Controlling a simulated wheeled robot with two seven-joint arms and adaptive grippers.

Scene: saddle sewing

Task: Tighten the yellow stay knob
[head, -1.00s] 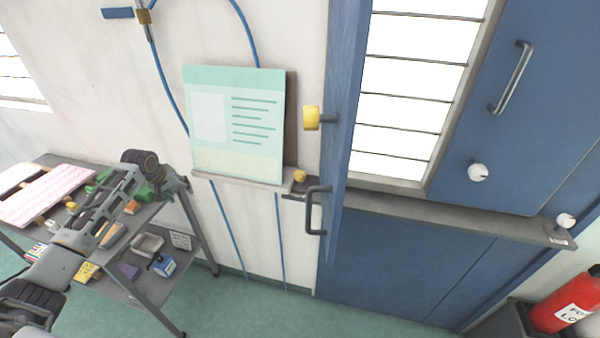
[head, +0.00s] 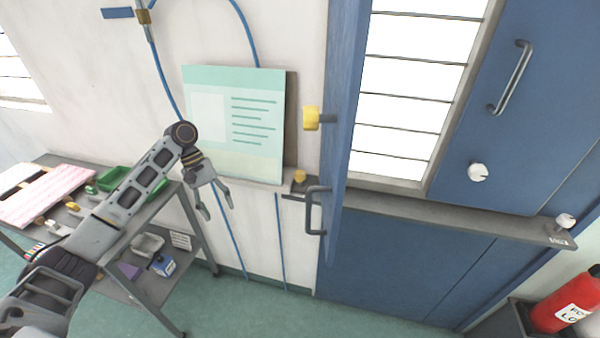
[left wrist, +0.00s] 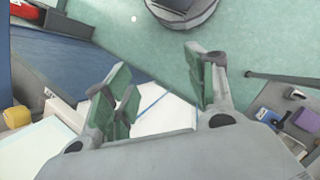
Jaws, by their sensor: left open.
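A small yellow knob (head: 300,176) sits at the right end of the ledge under the green poster, beside a dark bar near the blue door's handle. My left gripper (head: 217,208) is open and empty, fingers pointing down, in front of the wall below the poster, to the left of and lower than both knobs in the picture. In the left wrist view its fingers (left wrist: 160,88) are spread apart with nothing between them. A yellow knob (left wrist: 16,116) shows at that view's left edge; I cannot tell which one.
The blue door (head: 342,130) stands open, edge towards me, with a dark handle (head: 314,210). A cart (head: 200,232) with loose items stands at the left. A red extinguisher (head: 567,303) is at lower right.

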